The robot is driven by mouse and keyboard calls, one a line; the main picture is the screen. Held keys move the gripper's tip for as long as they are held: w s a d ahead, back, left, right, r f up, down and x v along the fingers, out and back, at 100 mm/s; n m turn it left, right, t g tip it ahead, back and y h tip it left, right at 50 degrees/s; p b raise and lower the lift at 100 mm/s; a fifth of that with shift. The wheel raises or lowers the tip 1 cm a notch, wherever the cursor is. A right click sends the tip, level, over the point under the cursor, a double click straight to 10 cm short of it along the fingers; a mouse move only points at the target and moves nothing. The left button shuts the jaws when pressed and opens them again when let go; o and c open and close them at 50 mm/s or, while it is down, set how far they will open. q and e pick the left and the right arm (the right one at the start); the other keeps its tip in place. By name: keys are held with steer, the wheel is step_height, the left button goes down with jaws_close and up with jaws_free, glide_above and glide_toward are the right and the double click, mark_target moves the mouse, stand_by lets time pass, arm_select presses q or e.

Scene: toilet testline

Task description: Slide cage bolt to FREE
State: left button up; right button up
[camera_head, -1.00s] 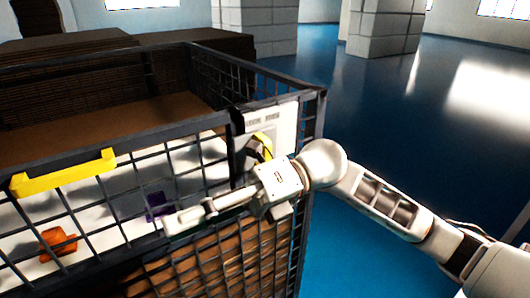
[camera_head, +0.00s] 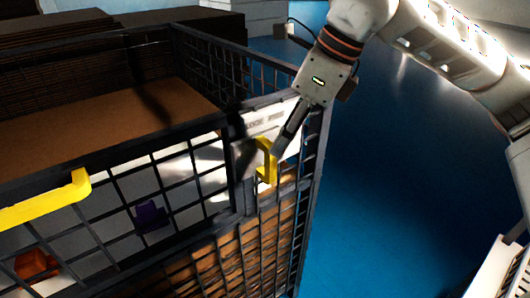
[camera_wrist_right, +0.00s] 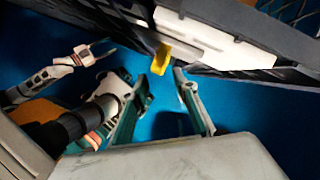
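The yellow cage bolt handle (camera_head: 266,162) sits at the white labelled plate (camera_head: 262,122) on the cage's near right corner. The plate's lettering is too small to read surely. My right gripper (camera_head: 277,153) reaches down from the upper right, with a dark finger right beside the handle. In the right wrist view the two fingers of this gripper (camera_wrist_right: 172,78) are apart, and the yellow handle (camera_wrist_right: 162,58) shows just beyond the gap, nearer the left finger. Contact cannot be told. My left gripper (camera_wrist_right: 104,48) shows small in the wrist view, its fingers apart and empty.
The dark mesh cage (camera_head: 205,195) fills the left, with a brown board (camera_head: 130,125) on top. A yellow bar (camera_head: 45,203) is on its front. A purple piece (camera_head: 150,216) and an orange piece (camera_head: 36,265) show behind the mesh. Blue floor (camera_head: 400,180) lies clear to the right.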

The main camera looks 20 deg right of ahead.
mark_target(271, 173)
steer(key=x, duration=0.6)
steer(key=shift+a+f, duration=0.1)
steer(key=shift+f, duration=0.3)
steer(key=shift+a+f, duration=0.1)
steer(key=shift+f, duration=0.15)
arm_select(q)
steer(key=shift+s+f, duration=0.25)
steer(key=shift+s, duration=0.55)
arm_select(e)
steer(key=shift+w+f, duration=0.1)
steer(key=shift+f, duration=0.1)
jaws_close()
arm_select(q)
steer(key=shift+g, duration=0.3)
